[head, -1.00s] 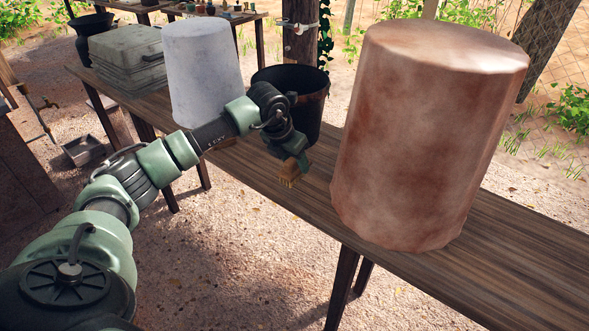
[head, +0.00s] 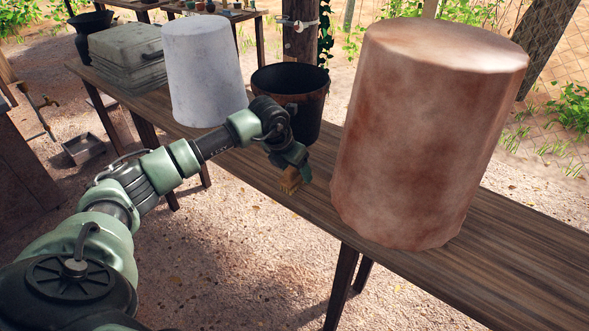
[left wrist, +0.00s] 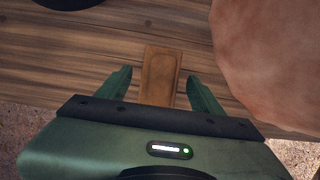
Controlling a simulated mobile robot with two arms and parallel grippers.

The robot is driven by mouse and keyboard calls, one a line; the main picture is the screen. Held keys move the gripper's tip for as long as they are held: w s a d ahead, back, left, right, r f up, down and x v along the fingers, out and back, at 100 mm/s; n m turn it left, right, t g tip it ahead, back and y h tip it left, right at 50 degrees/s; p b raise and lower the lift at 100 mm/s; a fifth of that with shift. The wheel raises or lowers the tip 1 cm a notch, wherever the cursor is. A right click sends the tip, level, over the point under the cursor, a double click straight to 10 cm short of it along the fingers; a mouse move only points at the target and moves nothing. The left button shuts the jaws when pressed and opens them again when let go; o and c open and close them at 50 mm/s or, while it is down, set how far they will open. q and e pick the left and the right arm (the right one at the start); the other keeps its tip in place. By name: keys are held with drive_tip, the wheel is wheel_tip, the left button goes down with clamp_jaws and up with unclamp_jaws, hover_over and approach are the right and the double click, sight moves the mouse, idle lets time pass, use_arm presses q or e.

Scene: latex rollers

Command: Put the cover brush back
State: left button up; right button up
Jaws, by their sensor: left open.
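The cover brush (head: 290,181) stands near the front edge of the wooden table, mostly hidden by my left gripper in the head view. In the left wrist view its brown wooden body (left wrist: 161,75) lies between the two green fingers. My left gripper (head: 291,172) is over the brush with its fingers open. In the left wrist view the fingers (left wrist: 160,90) stand to either side of the brush, with a gap on each side. My right gripper is not in view.
A large reddish-brown cylinder (head: 430,140) stands just right of the brush on the table (head: 500,240). A dark bucket (head: 305,110) is behind the gripper.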

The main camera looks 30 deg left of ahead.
use_arm(q)
drive_tip(key=b+v, duration=0.1)
drive_tip(key=v, duration=1.1)
drive_tip(key=shift+b, duration=0.3)
